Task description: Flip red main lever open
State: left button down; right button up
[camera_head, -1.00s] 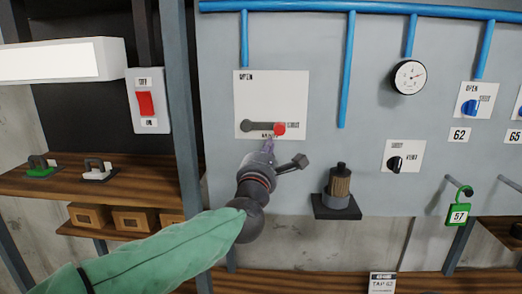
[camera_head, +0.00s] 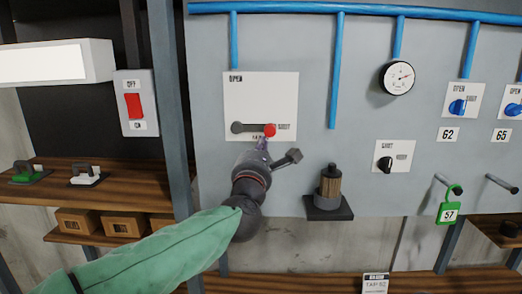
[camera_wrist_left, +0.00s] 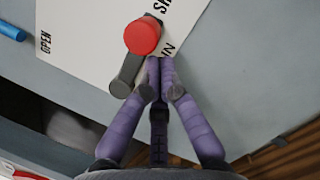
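The main lever is a dark grey bar with a red round knob (camera_head: 270,130). It lies horizontal on a white plate (camera_head: 260,95), with the knob at the right by the "SHUT" label and the pivot at the left; "OPEN" is printed at the plate's top left. My left gripper (camera_head: 262,144) is just below the knob. In the left wrist view the red knob (camera_wrist_left: 142,36) and its dark bar sit just beyond and left of the purple fingertips (camera_wrist_left: 160,66), which are close together with nothing visible between them. Whether they touch the lever is unclear. My right gripper is out of view.
To the right are a black valve (camera_head: 385,164), a gauge (camera_head: 397,77), blue knobs (camera_head: 458,107) and a green padlock tag (camera_head: 450,207). A brown-and-black cylinder (camera_head: 329,186) stands right of my gripper. A red switch (camera_head: 133,105) and wooden shelf (camera_head: 115,191) are left.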

pick_arm(q)
jog(key=r+n+b, duration=0.1)
jog(key=n+b, duration=0.1)
jog(key=r+n+y+b, duration=0.1)
jog(key=n+b, duration=0.1)
jog(key=r+n+y+b, duration=0.1)
jog(key=n+b, duration=0.1)
jog(key=shift+d+n+t, duration=0.3)
jog(key=shift+d+t, duration=0.1)
notch_tip(320, 180, up, 6)
jog(key=f+n+y+b, duration=0.1)
jog(key=n+y+b, duration=0.25)
jog(key=n, duration=0.85)
send_over(265, 131)
jog(key=s+a, duration=0.1)
jog(key=a, duration=0.2)
jog(key=shift+a+r+n+g+y+p, duration=0.25)
jog(key=shift+r+n+g+y, duration=0.15)
jog(key=shift+n, duration=0.4)
jog(key=shift+a+r+n+g+y+p, duration=0.1)
jog(key=shift+a+r+n+g+y, duration=0.2)
jog(key=shift+n, duration=0.5)
jog(key=shift+d, duration=0.1)
jog(key=shift+f, duration=0.15)
